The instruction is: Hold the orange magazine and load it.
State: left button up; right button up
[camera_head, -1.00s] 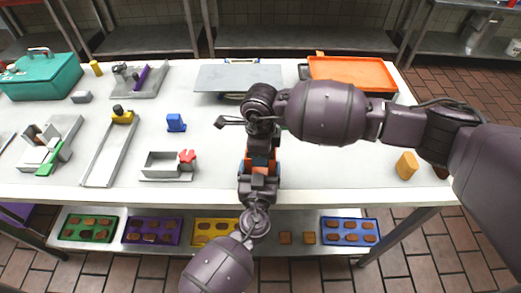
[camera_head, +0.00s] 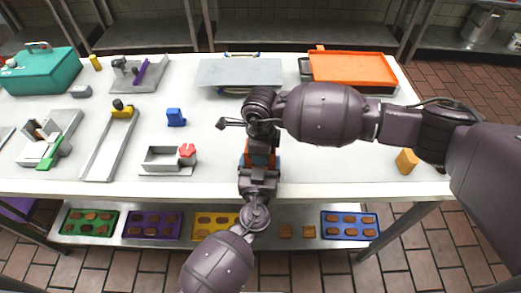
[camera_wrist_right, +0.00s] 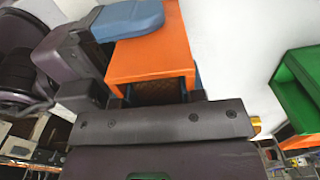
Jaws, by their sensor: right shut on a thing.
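The orange magazine (camera_head: 262,159) is mostly hidden between my two grippers near the table's front middle. In the right wrist view it is a flat-sided orange box (camera_wrist_right: 150,57) with blue pieces against its sides. My right gripper (camera_head: 262,148) is shut on it from behind. My left gripper (camera_head: 257,178) comes up from the front edge and is close to the magazine's near side. Its fingers are too small and covered to show whether they are open or touching it. A dark brown surface shows below the orange edge in the wrist view; I cannot tell what it is.
An orange tray (camera_head: 350,68) and a grey plate (camera_head: 240,72) lie at the back. Grey fixtures stand to the left, one with a red knob (camera_head: 187,150). A yellow-orange block (camera_head: 406,161) lies at the right. Trays of brown pieces, including a blue tray (camera_head: 350,239), sit on the lower shelf.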

jog(key=shift+f, duration=0.3)
jog(key=o, duration=1)
jog(key=shift+r, duration=0.1)
notch_tip(320, 180, up, 12)
jog(key=shift+f, duration=0.1)
pick_arm(q)
jog(key=o, duration=0.8)
jog(key=shift+s, duration=0.15)
jog(key=s+a, duration=0.1)
jog(key=s, duration=1)
jog(key=shift+s, duration=0.35)
